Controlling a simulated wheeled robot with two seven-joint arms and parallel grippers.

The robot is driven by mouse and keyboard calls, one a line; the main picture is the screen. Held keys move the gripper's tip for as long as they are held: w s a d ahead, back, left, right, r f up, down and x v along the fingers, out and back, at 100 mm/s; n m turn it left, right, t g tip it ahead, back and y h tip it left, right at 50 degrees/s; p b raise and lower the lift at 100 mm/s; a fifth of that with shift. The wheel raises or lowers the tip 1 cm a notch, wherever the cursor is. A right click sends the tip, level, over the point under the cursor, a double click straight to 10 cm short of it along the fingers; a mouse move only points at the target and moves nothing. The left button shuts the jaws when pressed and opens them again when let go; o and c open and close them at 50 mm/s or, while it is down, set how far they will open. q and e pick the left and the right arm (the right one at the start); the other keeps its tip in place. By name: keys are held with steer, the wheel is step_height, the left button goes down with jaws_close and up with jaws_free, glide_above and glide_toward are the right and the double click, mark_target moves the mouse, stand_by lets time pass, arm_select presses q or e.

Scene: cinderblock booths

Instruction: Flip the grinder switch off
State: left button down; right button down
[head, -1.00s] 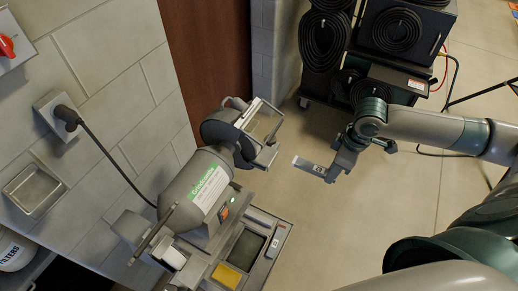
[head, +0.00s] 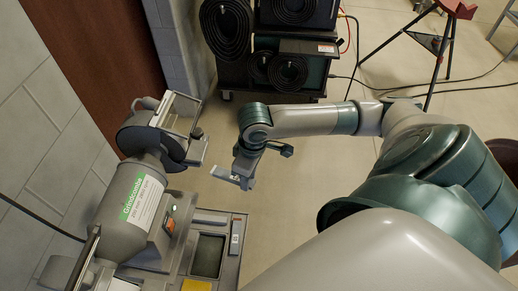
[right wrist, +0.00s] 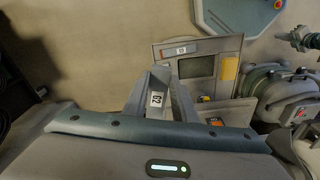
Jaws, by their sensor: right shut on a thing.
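The bench grinder (head: 130,205) stands at the lower left of the head view, grey with a green-and-white label. Its orange switch (head: 169,225) is on the front of the base, beside a small green light. The grinder also shows at the right edge of the right wrist view (right wrist: 285,95). My right gripper (head: 236,178) is in the air to the right of the grinder, apart from the switch. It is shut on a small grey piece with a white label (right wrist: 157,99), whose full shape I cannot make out. My left gripper is not in view.
The pedestal top (head: 233,262) holds a recessed tray and a yellow block (head: 197,286). A black cart with coiled hoses (head: 285,75) stands behind. A red-topped stand (head: 440,45) and cables are at the upper right. The floor between is open.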

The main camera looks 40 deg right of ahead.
steer(key=a+f+m+b, duration=0.4)
steer(key=a+f+b, duration=0.2)
steer(key=a, duration=0.3)
steer(key=shift+a+f+m+t+h+b, duration=0.3)
steer(key=shift+f+m+b, duration=0.1)
steer(key=shift+b, duration=0.15)
steer(key=shift+s+d, duration=0.1)
steer(key=shift+d, duration=0.1)
